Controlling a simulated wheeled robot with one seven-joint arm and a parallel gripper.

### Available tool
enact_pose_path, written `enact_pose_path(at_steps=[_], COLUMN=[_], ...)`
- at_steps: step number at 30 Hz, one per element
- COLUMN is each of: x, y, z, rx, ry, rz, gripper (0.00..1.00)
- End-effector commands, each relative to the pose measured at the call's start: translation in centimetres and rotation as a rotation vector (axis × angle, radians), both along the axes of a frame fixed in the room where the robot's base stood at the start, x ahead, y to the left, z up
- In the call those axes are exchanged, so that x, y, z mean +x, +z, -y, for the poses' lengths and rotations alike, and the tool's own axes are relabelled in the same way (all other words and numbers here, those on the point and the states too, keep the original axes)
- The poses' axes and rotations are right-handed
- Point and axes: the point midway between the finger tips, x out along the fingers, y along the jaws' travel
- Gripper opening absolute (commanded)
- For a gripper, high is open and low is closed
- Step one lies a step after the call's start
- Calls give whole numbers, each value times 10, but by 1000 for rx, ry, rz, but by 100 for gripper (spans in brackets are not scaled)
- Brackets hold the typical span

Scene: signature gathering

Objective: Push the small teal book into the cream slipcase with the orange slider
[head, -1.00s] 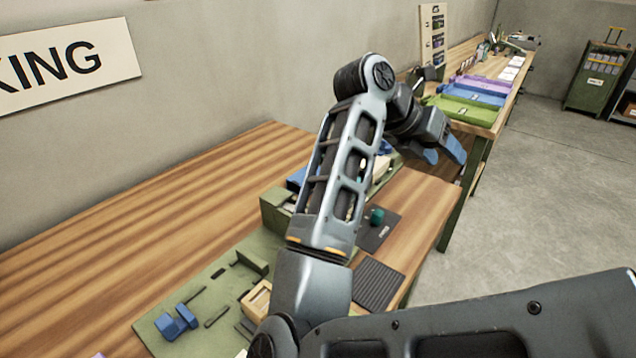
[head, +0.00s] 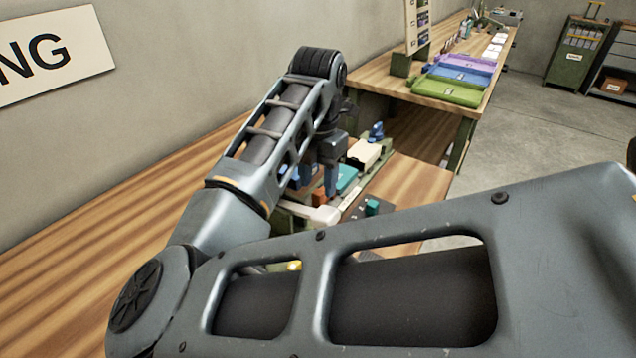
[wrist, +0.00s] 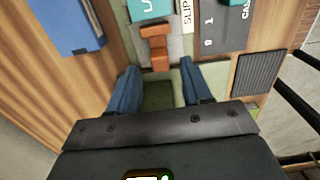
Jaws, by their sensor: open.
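The orange slider (wrist: 155,45) sits on a grey plate in the wrist view, just beyond my fingertips and roughly centred between them. It also shows in the head view (head: 319,198). The teal book (wrist: 150,8) lies just beyond the slider, cut by the top edge; in the head view the teal book (head: 347,177) lies flat between the slider and the cream slipcase (head: 366,152). The slipcase is out of the wrist view. My gripper (wrist: 158,88) is open and empty, its blue fingers apart; in the head view my arm partly hides it.
A blue box (wrist: 68,24) stands left in the wrist view. A dark board with a teal block (head: 372,207) and a ribbed dark mat (wrist: 257,74) lie right. A pale bar (head: 322,214) is near the slider. Coloured trays (head: 447,88) stand on the farther bench.

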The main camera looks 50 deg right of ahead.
Motion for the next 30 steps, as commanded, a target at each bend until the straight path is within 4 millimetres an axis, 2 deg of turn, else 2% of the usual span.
enact_pose_path(at_steps=[6, 15, 30], x=[0, 0, 0], y=[-19, -22, -21], z=[0, 0, 0], rx=[-2, -2, -2], ry=[0, -1, -1], rz=[0, 0, 0], gripper=[49, 49, 1])
